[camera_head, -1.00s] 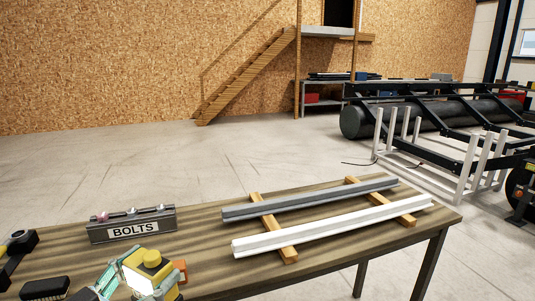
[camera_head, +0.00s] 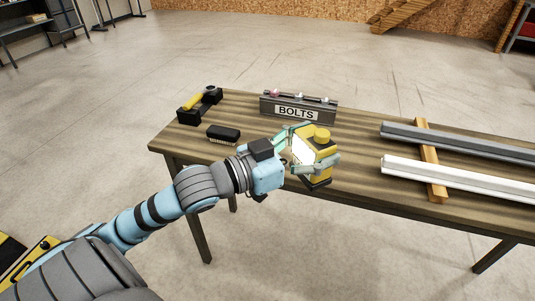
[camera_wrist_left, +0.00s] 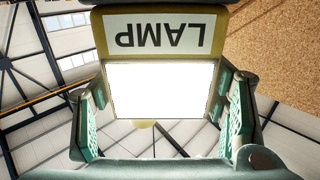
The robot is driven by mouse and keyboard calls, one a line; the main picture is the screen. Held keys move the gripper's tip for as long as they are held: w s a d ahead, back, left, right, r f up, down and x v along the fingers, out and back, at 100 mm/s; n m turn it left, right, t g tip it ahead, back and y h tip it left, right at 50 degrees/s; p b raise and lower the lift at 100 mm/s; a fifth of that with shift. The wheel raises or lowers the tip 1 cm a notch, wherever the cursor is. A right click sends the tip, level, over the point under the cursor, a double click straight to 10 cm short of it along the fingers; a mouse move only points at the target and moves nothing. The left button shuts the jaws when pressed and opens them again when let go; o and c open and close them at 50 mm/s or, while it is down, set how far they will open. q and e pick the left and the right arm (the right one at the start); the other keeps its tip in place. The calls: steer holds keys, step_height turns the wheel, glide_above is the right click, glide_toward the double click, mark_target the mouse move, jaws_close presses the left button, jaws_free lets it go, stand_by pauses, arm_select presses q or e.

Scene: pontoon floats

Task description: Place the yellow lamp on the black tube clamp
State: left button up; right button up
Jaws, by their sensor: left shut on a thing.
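The yellow lamp (camera_head: 324,147) has a round yellow knob on top, a bright white panel and a black lower part. My left gripper (camera_head: 313,149) is shut on it, one finger on each side, and holds it roughly upright over the table. In the left wrist view the lamp (camera_wrist_left: 160,32) shows its upside-down LAMP label and white panel between the fingers. The black tube clamp (camera_head: 209,97), with a yellow bar along it, is at the table's far left corner, left of my gripper and apart from it. My right gripper is out of view.
The wooden table (camera_head: 180,140) carries a grey BOLTS rack (camera_head: 320,113) behind the lamp and a black brush (camera_head: 223,133) in front of the clamp. At right, grey (camera_head: 460,143) and white (camera_head: 450,179) rails lie across a wooden strip (camera_head: 430,160).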

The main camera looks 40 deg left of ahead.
arm_select(q)
steer(key=w+a+r+n+t+y, duration=0.2)
steer(key=w+a+r+n+y, duration=0.4)
steer(key=w+a+r, duration=0.4)
steer(key=w+a+f+n+y, duration=0.1)
steer(key=a+f+y, duration=0.1)
steer(key=a, duration=0.4)
steer(key=w+a+f+n+g+y, duration=0.1)
steer(key=w+a+f+y, duration=0.1)
steer(key=a+y, duration=0.3)
steer(key=shift+a+f+n, duration=0.4)
steer(key=shift+a+f, duration=0.1)
steer(key=shift+f, duration=0.35)
steer(key=shift+f, duration=0.1)
step_height(320, 180, down, 19)
steer(key=b, duration=0.5)
steer(key=shift+f, duration=0.2)
